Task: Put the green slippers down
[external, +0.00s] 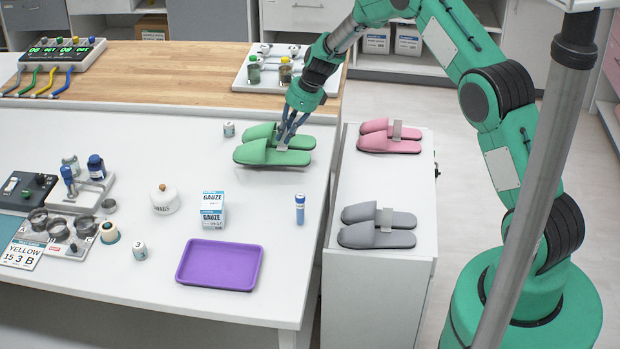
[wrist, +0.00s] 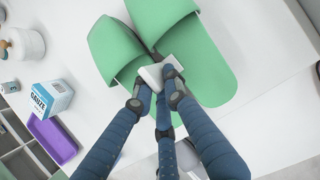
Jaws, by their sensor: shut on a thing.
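The green slippers (external: 262,153) are a pair joined by a pale tab (external: 282,146), at the right edge of the white table (external: 190,268). In the wrist view the green slippers (wrist: 205,60) fill the upper middle. My gripper (external: 287,140) comes down from above and is shut on the pale tab between the two slippers. In the wrist view my gripper's fingers (wrist: 162,76) pinch that tab. The slippers look level and at or just above the tabletop; I cannot tell whether they touch it.
Beside the table, a white cabinet (external: 385,190) bears pink slippers (external: 389,136) and grey slippers (external: 376,227). A small white jar (external: 229,129), a gauze box (external: 212,210), a blue-capped vial (external: 300,209) and a purple tray (external: 220,265) stand on the table. A wooden board (external: 190,75) lies behind.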

